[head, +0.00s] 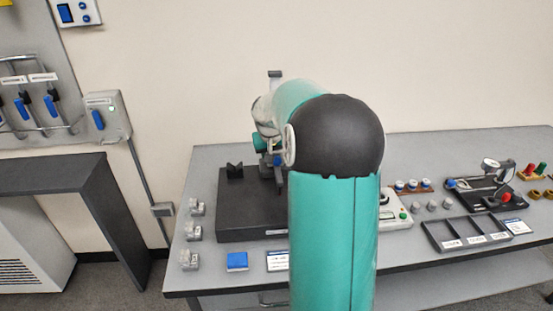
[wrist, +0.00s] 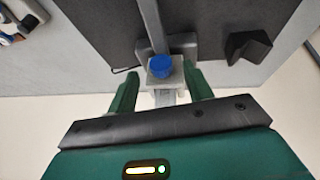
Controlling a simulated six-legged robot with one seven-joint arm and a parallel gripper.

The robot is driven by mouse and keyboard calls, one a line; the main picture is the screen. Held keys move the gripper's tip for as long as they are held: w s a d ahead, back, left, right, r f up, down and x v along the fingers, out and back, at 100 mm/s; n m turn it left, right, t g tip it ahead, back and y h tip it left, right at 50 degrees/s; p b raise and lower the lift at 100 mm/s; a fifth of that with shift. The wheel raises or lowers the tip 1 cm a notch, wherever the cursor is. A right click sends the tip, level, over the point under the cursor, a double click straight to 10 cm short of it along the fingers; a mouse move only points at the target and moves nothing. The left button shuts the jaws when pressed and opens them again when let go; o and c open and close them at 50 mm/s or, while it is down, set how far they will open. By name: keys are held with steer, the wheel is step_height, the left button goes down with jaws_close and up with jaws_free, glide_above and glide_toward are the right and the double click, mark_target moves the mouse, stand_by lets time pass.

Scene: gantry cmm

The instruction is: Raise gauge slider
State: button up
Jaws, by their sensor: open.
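The gauge slider (wrist: 160,88) is a light grey block with a blue knob (wrist: 159,67) on a grey post (wrist: 151,25), seen in the wrist view. My gripper (wrist: 161,76) is open, with one green finger on each side of the slider. Small gaps seem to show between the fingers and the block; I cannot tell whether either touches. In the head view the gauge stands on a dark plate (head: 240,225), and its post top (head: 275,74) shows above my arm. My arm hides much of the gauge there.
A black V-shaped block (wrist: 247,47) sits on the plate near the gauge. Clear blocks (head: 194,232) and a blue block (head: 237,261) lie along the table's left and front. A compartment tray (head: 430,235) and small fixtures stand to the right. The wall is behind.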

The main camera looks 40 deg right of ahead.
mark_target(276, 167)
steer(key=shift+x, duration=1.3)
jaws_close()
step_height(276, 167, up, 17)
steer(key=shift+f, duration=0.2)
jaws_free()
steer(key=shift+f, duration=0.1)
